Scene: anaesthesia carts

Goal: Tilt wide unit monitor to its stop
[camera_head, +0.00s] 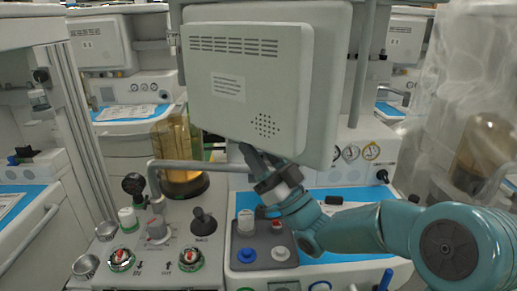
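The monitor (247,84) fills the upper middle of the head view. I see its pale grey back, with vent slots, a label and a round speaker grille, and it sits tilted in the picture. My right gripper (256,156) reaches up from the lower right to the monitor's bottom edge. Its dark fingers are at or very near that edge; I cannot tell whether they touch it or how far apart they are. The monitor's screen side is hidden. My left gripper is not in view.
Below stands a cart top with knobs (190,259), a black lever (203,222) and a grey tray (262,246). An amber canister (178,150) stands left of my gripper. Gauges (351,153) are behind my arm. A plastic-draped unit (459,110) is at right, other carts at left.

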